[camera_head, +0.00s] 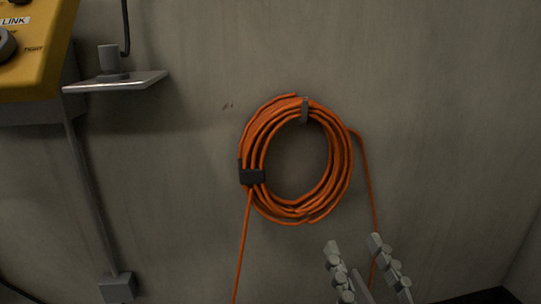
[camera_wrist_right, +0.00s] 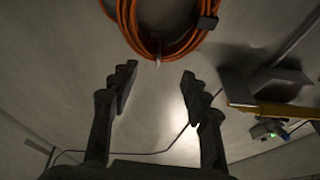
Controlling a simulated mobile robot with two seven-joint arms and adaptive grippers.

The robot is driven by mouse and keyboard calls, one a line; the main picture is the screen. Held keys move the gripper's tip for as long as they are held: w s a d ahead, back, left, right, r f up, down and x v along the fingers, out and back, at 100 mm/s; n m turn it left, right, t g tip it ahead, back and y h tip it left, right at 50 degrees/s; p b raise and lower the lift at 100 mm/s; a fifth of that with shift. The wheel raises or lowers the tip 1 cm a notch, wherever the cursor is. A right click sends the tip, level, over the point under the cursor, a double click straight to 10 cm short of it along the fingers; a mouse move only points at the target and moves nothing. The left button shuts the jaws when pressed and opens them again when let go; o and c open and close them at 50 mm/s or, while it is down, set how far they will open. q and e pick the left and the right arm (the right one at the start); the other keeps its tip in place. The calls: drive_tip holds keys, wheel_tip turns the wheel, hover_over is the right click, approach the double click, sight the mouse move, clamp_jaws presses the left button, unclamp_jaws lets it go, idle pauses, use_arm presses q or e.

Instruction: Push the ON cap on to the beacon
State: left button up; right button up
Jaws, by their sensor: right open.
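I cannot make out a cap marked ON or the beacon in either view. My right gripper (camera_head: 357,258) is at the bottom of the head view, right of centre, with its two fingers apart and nothing seen between them. In the right wrist view the same gripper (camera_wrist_right: 158,88) is open and empty, its fingers pointing towards the wall below the orange cable coil (camera_wrist_right: 165,45). My left gripper is not in view.
The orange coil (camera_head: 337,185) hangs on the grey wall (camera_head: 440,110). At left are a small shelf (camera_head: 135,82) with a grey cylinder (camera_head: 110,60), and a yellow panel (camera_head: 45,60) marked LINK and TIGHT. A small device with a green light (camera_wrist_right: 268,129) shows in the wrist view.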

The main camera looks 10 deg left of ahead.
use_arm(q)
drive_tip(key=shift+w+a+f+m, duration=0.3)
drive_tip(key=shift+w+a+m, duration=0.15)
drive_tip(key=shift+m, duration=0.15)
use_arm(e)
drive_tip(key=shift+s+a+r+t, duration=0.1)
drive_tip(key=shift+s+r+t, duration=0.1)
drive_tip(key=shift+r+t, duration=0.5)
drive_tip(key=shift+r, duration=0.2)
